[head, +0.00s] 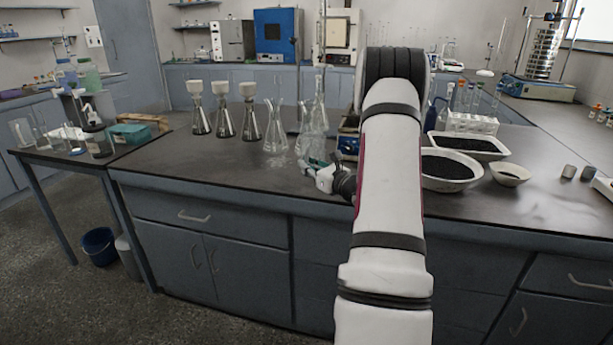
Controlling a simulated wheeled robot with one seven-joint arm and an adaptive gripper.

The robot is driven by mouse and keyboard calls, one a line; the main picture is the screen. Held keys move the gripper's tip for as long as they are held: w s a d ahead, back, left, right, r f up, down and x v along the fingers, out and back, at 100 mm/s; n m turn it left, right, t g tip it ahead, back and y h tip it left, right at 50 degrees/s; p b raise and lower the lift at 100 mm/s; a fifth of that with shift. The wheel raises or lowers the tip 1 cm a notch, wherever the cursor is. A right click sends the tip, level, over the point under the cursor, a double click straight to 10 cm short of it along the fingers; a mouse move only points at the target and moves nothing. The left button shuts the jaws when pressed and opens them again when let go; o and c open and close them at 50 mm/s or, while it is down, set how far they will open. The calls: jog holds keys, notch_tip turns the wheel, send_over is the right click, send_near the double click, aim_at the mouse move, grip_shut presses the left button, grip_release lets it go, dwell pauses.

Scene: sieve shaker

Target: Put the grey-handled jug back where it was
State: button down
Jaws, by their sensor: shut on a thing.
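A clear glass-like jug (309,143) stands out faintly against the dark bench top, left of my arm. My gripper (316,164) is at its lower right side and looks shut on it. The jug's handle colour is not clear at this size. The fingers and their contact with the jug are small and partly hidden. I cannot tell whether the jug's base touches the bench (180,172).
A white bowl of dark grains (448,183) and a small bowl (509,175) are right of my arm. The front-left bench top is clear.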

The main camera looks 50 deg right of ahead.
aim_at(308, 175)
jog(key=shift+w+f, duration=0.15)
jog(key=shift+f, duration=1.55)
jog(key=shift+f+b, duration=0.2)
jog(key=shift+b, duration=0.25)
jog(key=c, duration=1.7)
grip_release()
jog(key=shift+r, duration=0.1)
